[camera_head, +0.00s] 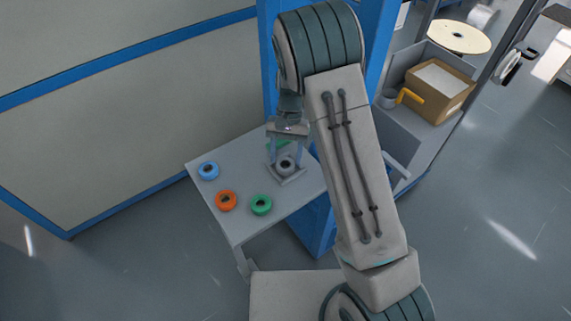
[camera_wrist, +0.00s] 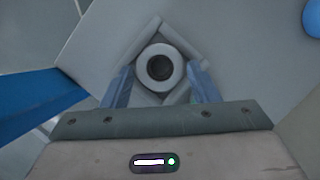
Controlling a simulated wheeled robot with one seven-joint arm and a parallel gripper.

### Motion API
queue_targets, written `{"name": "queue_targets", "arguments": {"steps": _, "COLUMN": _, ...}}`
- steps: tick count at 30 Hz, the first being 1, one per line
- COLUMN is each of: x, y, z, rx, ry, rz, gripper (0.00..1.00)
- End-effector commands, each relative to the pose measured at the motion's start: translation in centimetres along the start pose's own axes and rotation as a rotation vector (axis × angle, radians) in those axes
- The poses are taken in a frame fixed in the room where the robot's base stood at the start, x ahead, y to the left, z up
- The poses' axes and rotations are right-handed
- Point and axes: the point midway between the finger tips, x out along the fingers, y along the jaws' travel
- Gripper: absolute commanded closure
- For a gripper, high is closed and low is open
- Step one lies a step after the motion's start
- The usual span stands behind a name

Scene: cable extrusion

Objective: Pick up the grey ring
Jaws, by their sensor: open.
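The grey ring (camera_head: 286,163) sits in a square raised frame (camera_head: 292,179) on the grey table. In the wrist view the ring (camera_wrist: 147,70) is pale, with a dark round centre. The square frame (camera_wrist: 184,42) shows there as a diamond around it. My gripper (camera_head: 286,157) is open and points down over the ring. In the wrist view its two blue-grey fingers (camera_wrist: 160,82) stand apart, one on each side of the ring. I cannot tell how far the fingertips are above the table.
A blue ring (camera_head: 208,170), an orange ring (camera_head: 226,200) and a green ring (camera_head: 261,205) lie on the table (camera_head: 238,223). A green piece shows behind my gripper. A blue post stands behind the table. A cardboard box (camera_head: 440,90) lies on a shelf at right.

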Motion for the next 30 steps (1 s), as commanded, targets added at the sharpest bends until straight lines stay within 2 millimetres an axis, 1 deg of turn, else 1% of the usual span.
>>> {"name": "queue_targets", "arguments": {"steps": 1, "x": 0.7, "y": 0.0, "z": 0.1, "rx": 0.001, "ry": -0.004, "rz": 0.001, "gripper": 0.45}}
{"name": "queue_targets", "arguments": {"steps": 3, "x": 1.3, "y": 0.0, "z": 0.1, "rx": 0.001, "ry": -0.001, "rz": -0.001, "gripper": 0.45}}
{"name": "queue_targets", "arguments": {"steps": 5, "x": 1.7, "y": 0.0, "z": 0.1, "rx": 0.000, "ry": -0.001, "rz": -0.001, "gripper": 0.45}}
{"name": "queue_targets", "arguments": {"steps": 12, "x": 1.9, "y": 0.0, "z": 0.0, "rx": 0.000, "ry": 0.000, "rz": -0.001, "gripper": 0.45}}
{"name": "queue_targets", "arguments": {"steps": 14, "x": 1.9, "y": 0.0, "z": 0.0, "rx": 0.000, "ry": 0.000, "rz": -0.001, "gripper": 0.62}}
{"name": "queue_targets", "arguments": {"steps": 15, "x": 1.9, "y": 0.0, "z": 0.0, "rx": 0.000, "ry": 0.000, "rz": -0.001, "gripper": 0.73}}
{"name": "queue_targets", "arguments": {"steps": 25, "x": 1.6, "y": 0.0, "z": 0.1, "rx": 0.000, "ry": 0.001, "rz": -0.002, "gripper": 0.74}}
{"name": "queue_targets", "arguments": {"steps": 29, "x": 0.2, "y": -0.1, "z": 0.6, "rx": 0.000, "ry": 0.004, "rz": -0.004, "gripper": 0.74}}
{"name": "queue_targets", "arguments": {"steps": 30, "x": -0.4, "y": 0.0, "z": 0.9, "rx": -0.001, "ry": 0.004, "rz": -0.004, "gripper": 0.74}}
